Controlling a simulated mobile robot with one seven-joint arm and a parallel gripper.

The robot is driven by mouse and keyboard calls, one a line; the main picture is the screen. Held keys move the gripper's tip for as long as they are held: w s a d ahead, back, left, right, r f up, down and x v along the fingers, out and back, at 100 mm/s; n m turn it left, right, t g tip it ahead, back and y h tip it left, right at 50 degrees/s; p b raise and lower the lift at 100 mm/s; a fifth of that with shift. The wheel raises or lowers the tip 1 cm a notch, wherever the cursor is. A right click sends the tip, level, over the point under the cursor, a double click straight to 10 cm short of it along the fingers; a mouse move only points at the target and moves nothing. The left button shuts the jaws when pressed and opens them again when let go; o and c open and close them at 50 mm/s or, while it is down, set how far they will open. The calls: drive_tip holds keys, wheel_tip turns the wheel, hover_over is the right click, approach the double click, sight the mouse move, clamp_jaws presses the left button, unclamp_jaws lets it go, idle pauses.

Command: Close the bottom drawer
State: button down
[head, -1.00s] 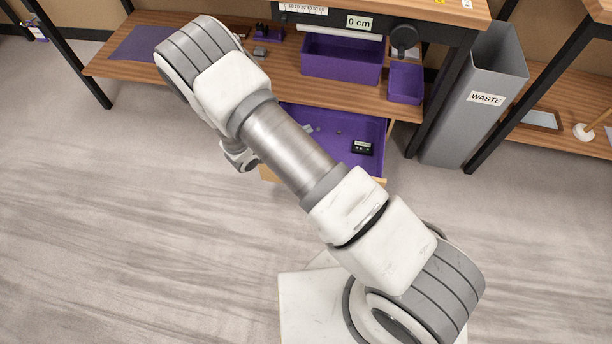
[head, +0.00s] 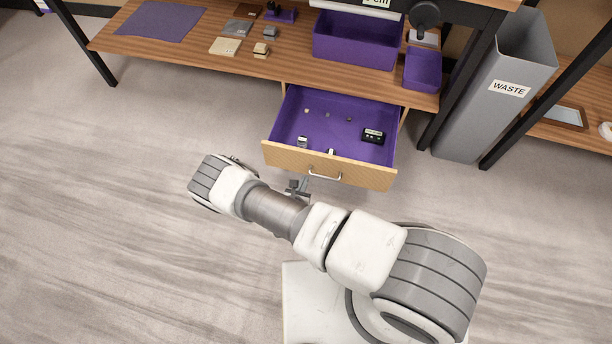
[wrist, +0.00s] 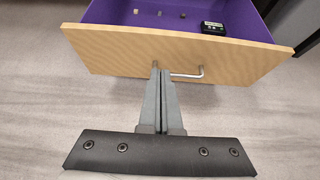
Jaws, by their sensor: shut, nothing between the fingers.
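The bottom drawer (head: 285,157) stands open under the workbench, with a light wood front, a purple lining and a silver bar handle (head: 325,177). It also shows in the wrist view (wrist: 110,50), where its handle (wrist: 188,76) sits right of centre. In the head view my gripper (head: 299,186) is small and partly hidden by my arm, just in front of the drawer.
The drawer holds a black box (head: 373,135) and several small pieces. Above it, the wooden shelf (head: 220,75) carries a large purple bin (head: 350,50), a smaller purple bin (head: 422,75) and a purple mat (head: 160,22). A grey waste bin (head: 480,125) stands right. The floor in front is clear.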

sight(314, 156)
drive_tip(key=b+x, duration=0.1)
drive_tip(key=x, duration=0.2)
drive_tip(key=b+x, duration=0.2)
drive_tip(key=x, duration=0.2)
drive_tip(key=r+b+x, duration=0.1)
drive_tip(key=x, duration=0.3)
drive_tip(key=shift+w+r+b, duration=0.1)
drive_tip(key=shift+w+b, duration=0.2)
drive_tip(key=shift+b, duration=0.05)
drive_tip(key=shift+w+d+r, duration=0.15)
drive_tip(key=shift+w+d, duration=0.1)
drive_tip(key=shift+w, duration=0.25)
